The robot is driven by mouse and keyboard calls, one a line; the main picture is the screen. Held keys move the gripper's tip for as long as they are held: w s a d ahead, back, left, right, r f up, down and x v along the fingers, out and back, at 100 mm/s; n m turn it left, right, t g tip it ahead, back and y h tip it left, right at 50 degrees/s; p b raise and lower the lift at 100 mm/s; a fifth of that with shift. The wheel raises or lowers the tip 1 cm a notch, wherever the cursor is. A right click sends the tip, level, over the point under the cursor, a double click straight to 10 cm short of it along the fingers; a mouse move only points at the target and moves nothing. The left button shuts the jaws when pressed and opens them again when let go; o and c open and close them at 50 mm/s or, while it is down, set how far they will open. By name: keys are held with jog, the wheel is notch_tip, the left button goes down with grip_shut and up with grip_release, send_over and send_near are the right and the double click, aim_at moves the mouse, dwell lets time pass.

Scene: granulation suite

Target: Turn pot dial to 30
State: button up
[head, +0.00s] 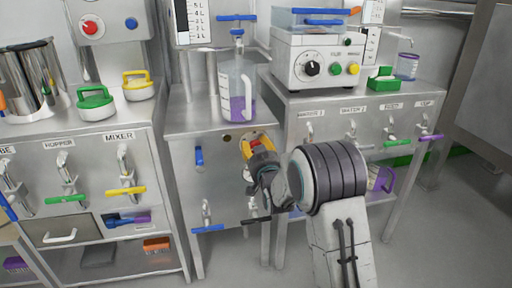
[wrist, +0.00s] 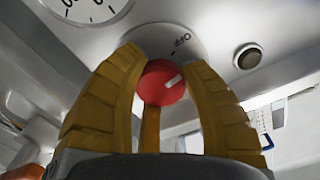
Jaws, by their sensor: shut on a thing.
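A round red dial (wrist: 160,90) with a white pointer mark sits on a grey panel in the wrist view. The mark points up and to the right, and an "OFF" label shows above it. My gripper (wrist: 161,62) has its yellow fingers on both sides of the dial, shut on it. In the head view my gripper (head: 256,146) is at the upper front of the middle steel cabinet (head: 178,127), and the dial is mostly hidden there. I cannot read a 30 mark.
A white gauge (wrist: 92,5) and a dark round button (wrist: 247,57) flank the dial. A clear jug (head: 238,88) with purple liquid stands above it. A white machine (head: 330,65) with a black dial stands right.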

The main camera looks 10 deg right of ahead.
jog(key=m, duration=0.4)
jog(key=shift+f, duration=0.2)
jog(key=shift+a+m, duration=0.1)
jog(key=shift+m, duration=2)
jog(key=o, duration=1.2)
jog(key=shift+r, duration=0.1)
jog(key=s, duration=1.2)
